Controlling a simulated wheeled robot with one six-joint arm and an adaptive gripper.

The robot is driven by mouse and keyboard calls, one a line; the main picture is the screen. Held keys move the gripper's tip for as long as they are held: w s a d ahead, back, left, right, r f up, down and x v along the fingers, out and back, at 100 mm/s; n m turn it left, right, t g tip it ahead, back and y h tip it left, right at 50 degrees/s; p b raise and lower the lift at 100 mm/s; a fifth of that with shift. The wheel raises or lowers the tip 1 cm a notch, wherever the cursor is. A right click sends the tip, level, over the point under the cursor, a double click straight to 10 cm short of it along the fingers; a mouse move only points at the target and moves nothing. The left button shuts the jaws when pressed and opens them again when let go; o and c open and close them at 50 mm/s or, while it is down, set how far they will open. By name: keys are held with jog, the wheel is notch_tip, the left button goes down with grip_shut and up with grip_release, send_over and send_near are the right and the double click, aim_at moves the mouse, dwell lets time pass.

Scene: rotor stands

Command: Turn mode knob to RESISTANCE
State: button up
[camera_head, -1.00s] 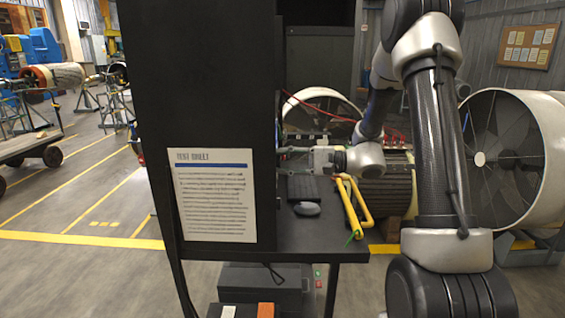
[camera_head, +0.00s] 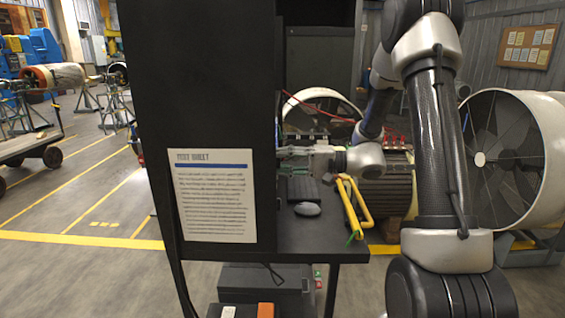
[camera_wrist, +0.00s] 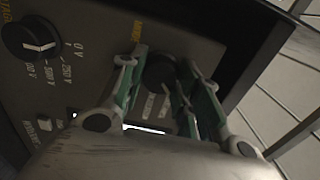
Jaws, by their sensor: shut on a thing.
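In the wrist view, a dark round knob (camera_wrist: 158,71) sits on a dark panel (camera_wrist: 95,25) beside a yellow label, partly out of sight, that I cannot fully read. My gripper (camera_wrist: 163,60) has one finger on each side of this knob and is shut on it. The fingers hide parts of the knob and its small white markings, so I cannot tell its setting. In the head view my gripper (camera_head: 296,152) reaches left to the cabinet's side. The knob is hidden there by the cabinet.
A second black knob (camera_wrist: 30,40) with voltage markings sits at the panel's left, near a small button (camera_wrist: 43,123). The tall black cabinet (camera_head: 210,90) stands left.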

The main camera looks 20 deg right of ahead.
jog(key=o, duration=1)
jog(key=shift+o, duration=0.2)
jog(key=v, duration=1.2)
